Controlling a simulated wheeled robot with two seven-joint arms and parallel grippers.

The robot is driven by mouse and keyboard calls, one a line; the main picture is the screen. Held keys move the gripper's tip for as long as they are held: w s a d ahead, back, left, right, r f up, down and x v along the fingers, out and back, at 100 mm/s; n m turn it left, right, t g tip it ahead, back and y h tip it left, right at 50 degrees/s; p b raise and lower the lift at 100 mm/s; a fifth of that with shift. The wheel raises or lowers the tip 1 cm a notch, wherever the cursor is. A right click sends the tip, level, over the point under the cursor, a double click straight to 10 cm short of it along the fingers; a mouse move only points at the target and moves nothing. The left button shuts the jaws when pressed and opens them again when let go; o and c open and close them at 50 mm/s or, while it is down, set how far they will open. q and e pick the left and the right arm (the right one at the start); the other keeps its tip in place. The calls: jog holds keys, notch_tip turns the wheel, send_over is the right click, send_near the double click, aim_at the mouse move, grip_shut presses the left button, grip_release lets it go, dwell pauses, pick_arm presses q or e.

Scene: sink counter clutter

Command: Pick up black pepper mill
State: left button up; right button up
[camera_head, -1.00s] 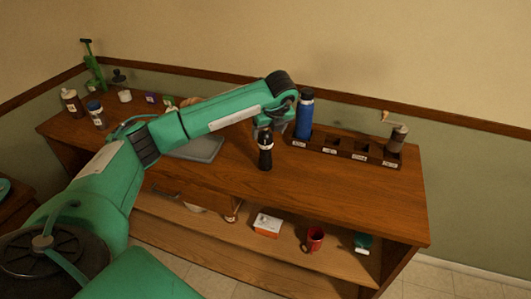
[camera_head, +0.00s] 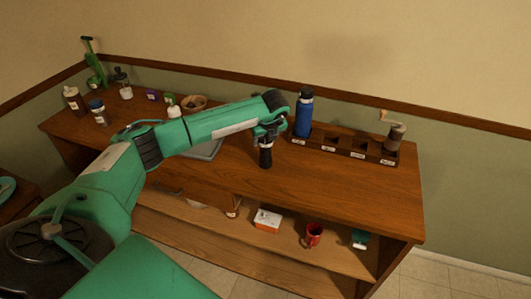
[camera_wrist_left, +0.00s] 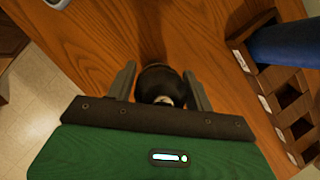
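The black pepper mill (camera_head: 265,158) stands upright on the wooden counter, left of the dark compartment rack. My left gripper (camera_head: 266,137) is over it from above and hides its top. In the left wrist view the mill's dark rounded body (camera_wrist_left: 160,80) and a pale top part show between the two fingers of the left gripper (camera_wrist_left: 160,72). The fingers are spread, one on each side of the mill; any contact is hard to make out. My right gripper is not in view.
A blue bottle (camera_head: 304,112) stands at the left end of the rack (camera_head: 345,151), close to the right of my gripper. A hand-crank grinder (camera_head: 394,138) is at its right end. A grey tray (camera_head: 208,150) lies left of the mill. Counter front right is clear.

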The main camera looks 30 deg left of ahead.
pick_arm(q)
grip_shut()
jog(key=shift+r, duration=0.1)
